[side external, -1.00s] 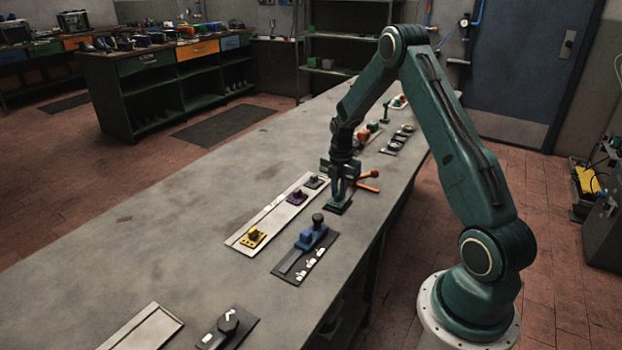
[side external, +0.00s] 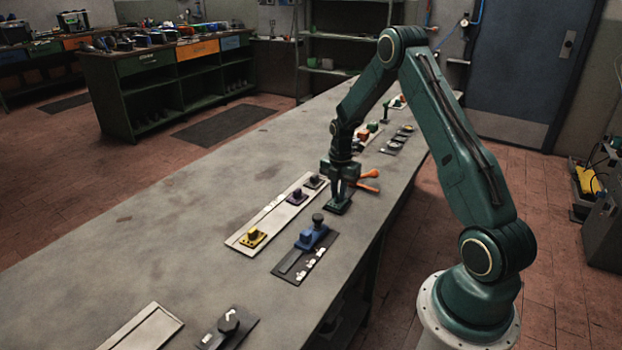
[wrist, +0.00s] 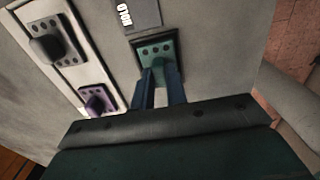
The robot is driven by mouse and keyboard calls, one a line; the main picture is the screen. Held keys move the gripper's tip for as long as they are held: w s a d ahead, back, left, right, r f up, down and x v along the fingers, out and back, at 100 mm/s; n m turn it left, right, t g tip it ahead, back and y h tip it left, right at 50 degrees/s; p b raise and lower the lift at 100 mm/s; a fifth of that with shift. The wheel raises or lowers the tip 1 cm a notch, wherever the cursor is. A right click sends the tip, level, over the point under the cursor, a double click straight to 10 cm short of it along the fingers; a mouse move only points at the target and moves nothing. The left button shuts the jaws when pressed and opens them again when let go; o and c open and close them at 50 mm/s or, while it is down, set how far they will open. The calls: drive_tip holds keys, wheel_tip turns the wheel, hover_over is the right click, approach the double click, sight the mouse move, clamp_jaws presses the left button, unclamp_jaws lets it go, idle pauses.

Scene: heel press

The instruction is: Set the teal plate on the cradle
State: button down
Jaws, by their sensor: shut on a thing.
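The teal plate (wrist: 157,64), with a row of dark holes along its far edge, sits between the fingers of my gripper (wrist: 160,78) in the wrist view. My gripper is shut on it. In the side view my gripper (side external: 338,200) is low over the bench, with the plate (side external: 337,208) at its fingertips. I cannot tell whether the plate touches the surface below. I cannot tell for certain which fixture is the cradle.
A pale tray (side external: 273,216) holds yellow (side external: 253,237), purple (side external: 298,196) and grey (side external: 315,182) pieces. A blue fixture (side external: 312,237) with a black knob stands on a dark base nearby. Orange handles (side external: 369,187) stick out close right of my gripper.

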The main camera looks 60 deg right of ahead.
drive_tip(key=shift+f, duration=0.15)
drive_tip(key=c, duration=1.3)
unclamp_jaws()
wheel_tip(320, 180, up, 14)
drive_tip(key=shift+f, duration=0.1)
